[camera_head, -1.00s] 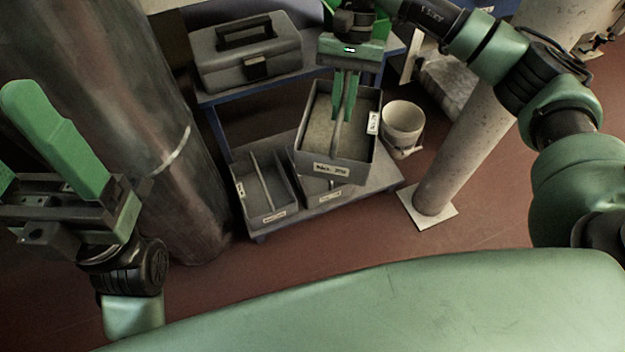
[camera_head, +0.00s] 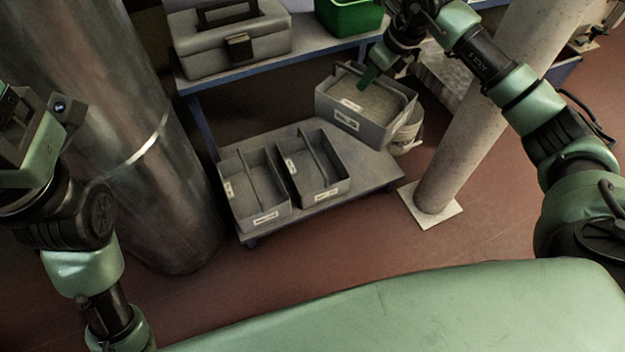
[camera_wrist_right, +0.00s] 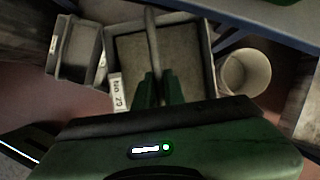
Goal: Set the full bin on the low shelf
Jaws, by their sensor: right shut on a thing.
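The full bin (camera_head: 374,132) is a grey box filled with grey-brown material, with a bar handle and white labels. My right gripper (camera_head: 367,80) is shut on its handle; in the right wrist view the fingers (camera_wrist_right: 159,90) straddle the bar above the bin (camera_wrist_right: 112,58). The bin is turned at an angle over the back right part of the low shelf (camera_head: 362,172); whether it touches the shelf cannot be told. Two empty divided bins, one left (camera_head: 262,208) and one right (camera_head: 328,186), stand on that shelf. My left gripper (camera_head: 32,125) is cut off at the left edge.
A grey toolbox (camera_head: 215,52) and a green bin (camera_head: 350,18) stand on the upper shelf (camera_head: 290,62). A white bucket (camera_head: 409,133) is behind the full bin's right side. A large metal column (camera_head: 165,150) stands left, a pale post (camera_head: 465,130) right. The low shelf's front right is bare.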

